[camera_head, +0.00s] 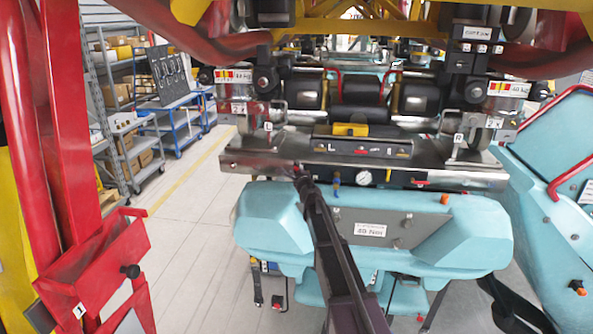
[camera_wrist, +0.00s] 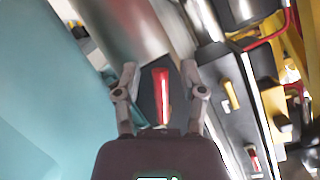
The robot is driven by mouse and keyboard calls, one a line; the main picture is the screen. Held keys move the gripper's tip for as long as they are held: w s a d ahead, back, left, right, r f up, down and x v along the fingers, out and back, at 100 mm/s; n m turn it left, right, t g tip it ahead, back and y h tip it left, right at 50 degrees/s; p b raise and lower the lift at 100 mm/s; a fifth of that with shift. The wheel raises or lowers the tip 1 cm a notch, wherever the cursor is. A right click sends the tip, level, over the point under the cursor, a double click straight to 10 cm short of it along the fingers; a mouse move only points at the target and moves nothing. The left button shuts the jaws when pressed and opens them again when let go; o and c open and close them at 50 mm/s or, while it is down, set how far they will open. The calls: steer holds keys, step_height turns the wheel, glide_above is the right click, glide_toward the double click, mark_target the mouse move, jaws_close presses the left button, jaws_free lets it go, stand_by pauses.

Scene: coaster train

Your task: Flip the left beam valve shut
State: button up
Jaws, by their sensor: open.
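The left beam valve's red handle (camera_wrist: 161,97) shows in the wrist view as a narrow tapered lever on a dark panel. My gripper (camera_wrist: 160,68) is open around it, with one finger on each side and a visible gap to both. In the head view my arm reaches up to the left part of the steel beam (camera_head: 245,160), and my gripper (camera_head: 299,174) covers most of the valve there. A second red handle (camera_head: 420,183) sits on the beam's right part; a red handle also shows in the wrist view (camera_wrist: 254,160).
A pressure gauge (camera_head: 363,178) and a blue knob (camera_head: 337,178) sit right of my gripper. The turquoise coaster seat body (camera_head: 270,222) lies below the beam. A yellow block (camera_head: 350,129) is above. A red post (camera_head: 70,130) stands left, with open floor between.

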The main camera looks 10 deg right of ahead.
jaws_close()
steer(key=shift+s+d+r+m+t+b, duration=0.1)
steer(key=shift+d+r+m+t+b, duration=0.2)
steer(key=shift+m, duration=0.55)
steer(key=shift+s+d+r+m+t+b, duration=0.15)
steer(key=shift+r+m+t+b, duration=0.2)
steer(key=shift+m, duration=0.5)
steer(key=shift+d+m, duration=0.1)
steer(key=shift+m, duration=0.2)
steer(key=shift+d+r+m+t+h, duration=0.1)
steer(key=shift+d+m+t+h, duration=0.05)
steer(key=shift+m+t+h, duration=0.3)
steer(key=shift+d+r+m+b, duration=0.2)
steer(key=shift+m+b, duration=0.2)
steer(key=shift+m, duration=0.45)
